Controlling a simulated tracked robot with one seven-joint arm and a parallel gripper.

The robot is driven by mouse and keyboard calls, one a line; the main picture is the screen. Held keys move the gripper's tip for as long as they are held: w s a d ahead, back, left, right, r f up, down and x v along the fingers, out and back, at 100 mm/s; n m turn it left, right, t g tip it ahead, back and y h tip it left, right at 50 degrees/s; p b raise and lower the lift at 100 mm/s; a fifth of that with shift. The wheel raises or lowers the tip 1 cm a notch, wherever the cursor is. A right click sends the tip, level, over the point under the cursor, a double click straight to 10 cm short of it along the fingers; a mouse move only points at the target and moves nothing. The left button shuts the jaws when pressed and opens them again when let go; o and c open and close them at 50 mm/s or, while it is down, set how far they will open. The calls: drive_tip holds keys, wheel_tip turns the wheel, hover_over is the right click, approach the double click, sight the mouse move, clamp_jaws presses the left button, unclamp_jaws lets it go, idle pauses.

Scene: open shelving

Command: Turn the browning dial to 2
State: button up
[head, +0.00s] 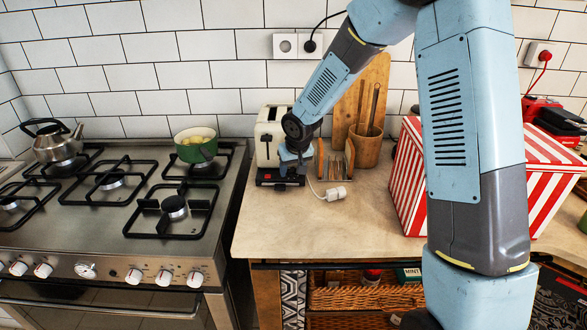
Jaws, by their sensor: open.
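A cream toaster (267,141) with a dark base stands on the counter against the tiled wall, just right of the stove. Its top slots show. The browning dial cannot be made out in the head view; my arm's end covers the toaster's right part. My gripper (291,176) is at the front right of the toaster, pointing down near its base. It is open, and its fingers are small and dark here. I cannot tell whether it touches the toaster.
A rack (335,161), wooden utensil pot (366,147) and cutting board (350,105) stand to the right. A white plug (335,193) lies in front. A red-striped box (408,185) is farther right. The stove (110,240) holds a kettle (57,145) and green pot (196,150). The front counter is clear.

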drive_tip(key=shift+c, duration=0.4)
clamp_jaws()
drive_tip(key=shift+d+n, duration=0.1)
drive_tip(key=shift+n, duration=0.2)
drive_tip(key=shift+d+n+g+y, duration=0.15)
drive_tip(key=shift+n+g+y, duration=0.4)
drive_tip(key=shift+n, duration=1.35)
drive_tip(key=shift+o, duration=0.4)
unclamp_jaws()
drive_tip(key=shift+w, duration=0.1)
